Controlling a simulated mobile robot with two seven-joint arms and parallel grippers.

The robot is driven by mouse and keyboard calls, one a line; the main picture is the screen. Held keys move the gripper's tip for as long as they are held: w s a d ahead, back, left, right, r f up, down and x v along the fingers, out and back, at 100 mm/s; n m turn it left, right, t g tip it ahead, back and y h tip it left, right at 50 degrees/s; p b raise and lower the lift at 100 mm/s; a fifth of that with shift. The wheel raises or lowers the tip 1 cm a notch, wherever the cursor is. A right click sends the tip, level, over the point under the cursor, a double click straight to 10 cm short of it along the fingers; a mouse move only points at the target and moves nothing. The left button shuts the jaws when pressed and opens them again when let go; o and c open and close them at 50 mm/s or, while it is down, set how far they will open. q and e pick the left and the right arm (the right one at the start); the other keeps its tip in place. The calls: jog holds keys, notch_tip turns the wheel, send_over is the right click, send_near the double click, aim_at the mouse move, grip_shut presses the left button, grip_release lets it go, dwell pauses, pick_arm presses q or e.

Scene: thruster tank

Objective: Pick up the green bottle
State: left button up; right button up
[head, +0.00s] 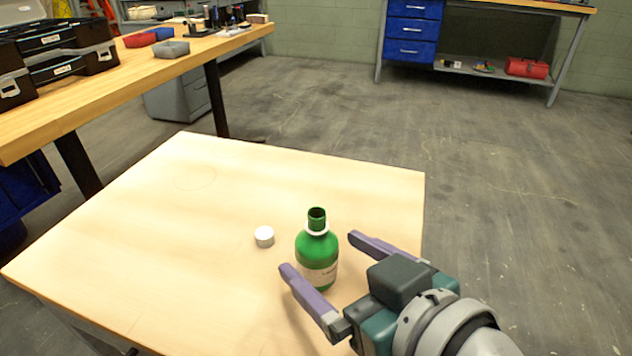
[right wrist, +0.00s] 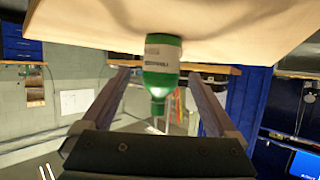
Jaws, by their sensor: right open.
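The green bottle (head: 316,246) stands upright and uncapped on the wooden table, with a white ring at its neck and a pale label. My right gripper (head: 318,252) is open, its two purple fingers pointing at the bottle from the lower right, one finger toward each side of it. In the right wrist view, which is upside down, the bottle (right wrist: 161,68) appears between the open fingers (right wrist: 160,78), with a gap on both sides. I cannot tell whether the fingertips reach past it. A white cap (head: 264,236) lies left of the bottle. My left gripper is not in view.
The light wooden table (head: 220,190) is otherwise clear, with free room to the left and behind the bottle. Its right edge is close to the gripper. A workbench (head: 130,75) with black cases and trays stands at the back left.

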aim_at(329, 257)
jog(key=x, duration=0.3)
jog(key=shift+w+a+b, duration=0.1)
jog(key=shift+a+b, duration=0.05)
jog(key=shift+b, duration=0.25)
jog(key=c, duration=1.4)
grip_shut()
jog(key=shift+r, duration=0.15)
